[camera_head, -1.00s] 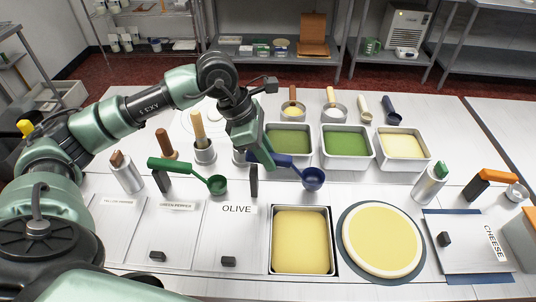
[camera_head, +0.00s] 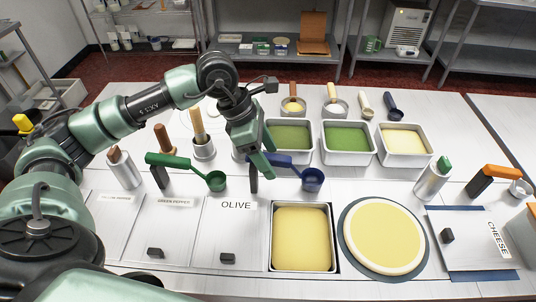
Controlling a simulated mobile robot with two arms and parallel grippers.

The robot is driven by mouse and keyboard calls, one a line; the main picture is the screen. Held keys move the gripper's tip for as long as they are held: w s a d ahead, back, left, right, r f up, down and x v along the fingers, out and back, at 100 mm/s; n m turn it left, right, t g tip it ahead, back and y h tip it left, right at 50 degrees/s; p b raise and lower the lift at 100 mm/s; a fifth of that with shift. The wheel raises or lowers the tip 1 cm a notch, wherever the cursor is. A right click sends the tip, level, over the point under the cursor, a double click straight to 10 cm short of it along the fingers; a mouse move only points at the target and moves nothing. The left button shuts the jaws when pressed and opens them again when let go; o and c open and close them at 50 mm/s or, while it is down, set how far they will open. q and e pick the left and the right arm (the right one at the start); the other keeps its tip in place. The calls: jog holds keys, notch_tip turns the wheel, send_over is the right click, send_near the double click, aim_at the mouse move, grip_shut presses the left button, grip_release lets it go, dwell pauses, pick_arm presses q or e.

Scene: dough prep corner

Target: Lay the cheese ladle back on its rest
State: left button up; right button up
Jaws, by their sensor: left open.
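A ladle with an orange handle (camera_head: 496,171) and a pale metal cup (camera_head: 519,188) is at the right, beside the CHEESE lid (camera_head: 470,240). Its handle lies across a black upright rest (camera_head: 479,184). My left gripper (camera_head: 259,168) is open, far to the left of it, at the handle of a blue ladle (camera_head: 312,180). That blue handle passes behind the fingers, near another black rest (camera_head: 253,180) above the OLIVE lid (camera_head: 230,231). I cannot tell whether the fingers touch the handle. My right gripper is out of view.
A green ladle (camera_head: 190,168) lies on a third rest at left. Filled pans, such as the green one (camera_head: 347,143), stand behind. A pan of yellow (camera_head: 302,237) and a round dough base (camera_head: 383,237) are in front. Metal shakers flank the rests.

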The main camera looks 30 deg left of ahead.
pick_arm(q)
jog(key=o, duration=0.6)
jog(key=shift+p+v, duration=1.95)
jog(key=shift+v, duration=2.55)
